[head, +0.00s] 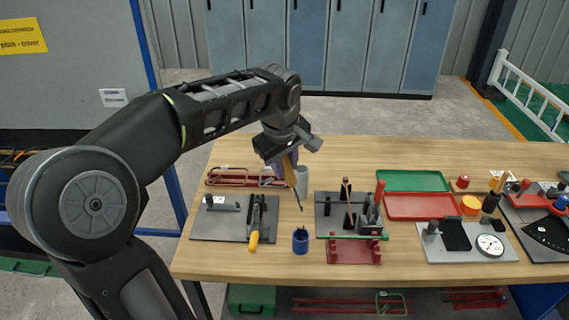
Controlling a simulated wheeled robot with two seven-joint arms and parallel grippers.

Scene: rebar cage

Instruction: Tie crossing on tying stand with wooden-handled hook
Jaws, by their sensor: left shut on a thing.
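My left gripper (288,158) is shut on the wooden-handled hook (290,174) above the table. The hook points down, its thin dark shaft slanting to the lower right, with the tip near the tabletop; I cannot tell whether it touches. A dark plate (328,228) with upright posts and a thin brown rod, which looks like the tying stand, is to the right of the hook. The crossing is too small to make out. My right gripper is not in view.
A grey cup (302,177) stands right beside the hook. A blue cup (300,241) is in front. Another plate (205,228) with yellow-handled pliers (254,238) lies left. A red rack (354,252), green tray (413,180) and red tray (411,207) are right.

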